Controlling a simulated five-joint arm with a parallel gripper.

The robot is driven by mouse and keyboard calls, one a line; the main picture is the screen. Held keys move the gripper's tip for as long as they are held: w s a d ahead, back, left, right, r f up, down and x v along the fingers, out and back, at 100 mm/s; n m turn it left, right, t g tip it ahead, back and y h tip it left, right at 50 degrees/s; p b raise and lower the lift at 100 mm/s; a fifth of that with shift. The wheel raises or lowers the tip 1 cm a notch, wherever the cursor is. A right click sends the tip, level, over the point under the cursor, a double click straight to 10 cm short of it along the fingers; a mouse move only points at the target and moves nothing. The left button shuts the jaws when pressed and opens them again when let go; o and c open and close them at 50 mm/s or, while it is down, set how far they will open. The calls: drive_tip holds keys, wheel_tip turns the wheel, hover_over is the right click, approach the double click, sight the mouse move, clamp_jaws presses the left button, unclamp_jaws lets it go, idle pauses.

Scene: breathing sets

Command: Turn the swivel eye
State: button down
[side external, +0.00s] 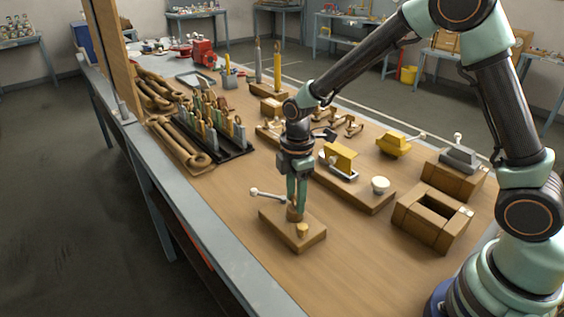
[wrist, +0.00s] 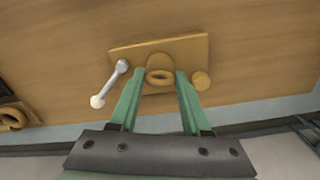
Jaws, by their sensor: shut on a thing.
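The swivel eye (side external: 294,214) is a brown ring on a short round post, standing on a small wooden block (side external: 280,237). My gripper (side external: 297,203) points down over the block in the side view and is shut on the eye. The fingers partly hide the eye there. A metal lever (wrist: 111,83) with a pale ball end sticks out on one side of the block. A round yellowish peg (wrist: 201,80) is on the other side.
A board with a yellow clamp (side external: 340,157) and a white knob (side external: 380,184) is right of my gripper. Wooden blocks forming a slot (side external: 432,217) stand further right. A dark rack (side external: 215,140) of tools is behind left. The bench front near the block is clear.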

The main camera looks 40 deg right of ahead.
drive_tip(key=shift+c, duration=1.8)
unclamp_jaws()
drive_tip(key=shift+r, duration=0.15)
wheel_tip(320, 180, up, 12)
